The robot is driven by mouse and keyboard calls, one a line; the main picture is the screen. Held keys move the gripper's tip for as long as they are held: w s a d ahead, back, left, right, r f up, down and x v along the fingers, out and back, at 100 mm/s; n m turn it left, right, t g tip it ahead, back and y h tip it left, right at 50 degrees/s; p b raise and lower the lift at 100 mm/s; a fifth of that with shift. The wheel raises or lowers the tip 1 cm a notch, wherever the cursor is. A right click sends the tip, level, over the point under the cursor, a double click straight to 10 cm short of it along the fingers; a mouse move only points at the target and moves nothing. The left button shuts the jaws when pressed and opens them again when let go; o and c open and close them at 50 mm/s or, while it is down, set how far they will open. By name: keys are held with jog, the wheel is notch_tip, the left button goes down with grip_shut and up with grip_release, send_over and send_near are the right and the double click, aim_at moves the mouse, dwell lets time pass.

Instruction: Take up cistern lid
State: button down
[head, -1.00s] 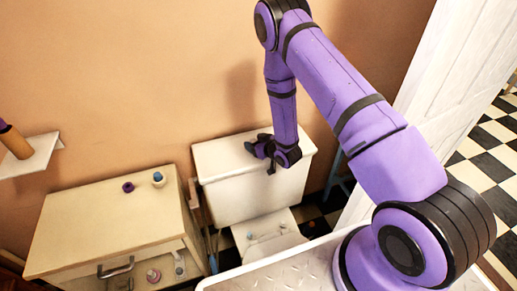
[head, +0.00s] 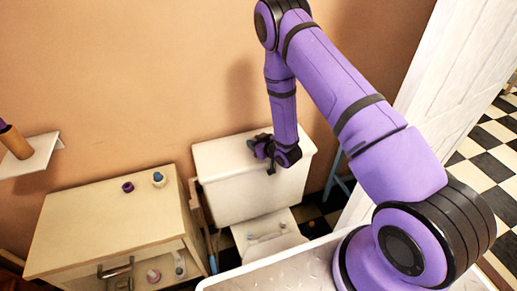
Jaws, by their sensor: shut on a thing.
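The cistern lid (head: 218,155) is the cream top slab of the cistern (head: 262,194), which stands against the wall right of the cabinet. My gripper (head: 268,162) is at the middle of the lid, pointing down, and is shut on it. The wrist hides the fingertips and the exact grip. The lid appears to rest on the cistern, with no clear gap showing between them.
A cream cabinet (head: 105,222) with a purple ring (head: 128,187) and a small bottle (head: 158,178) on top stands left of the cistern. The toilet seat (head: 268,236) is below in front. A white door (head: 415,90) stands at right.

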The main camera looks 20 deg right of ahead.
jog(key=shift+r, duration=3.55)
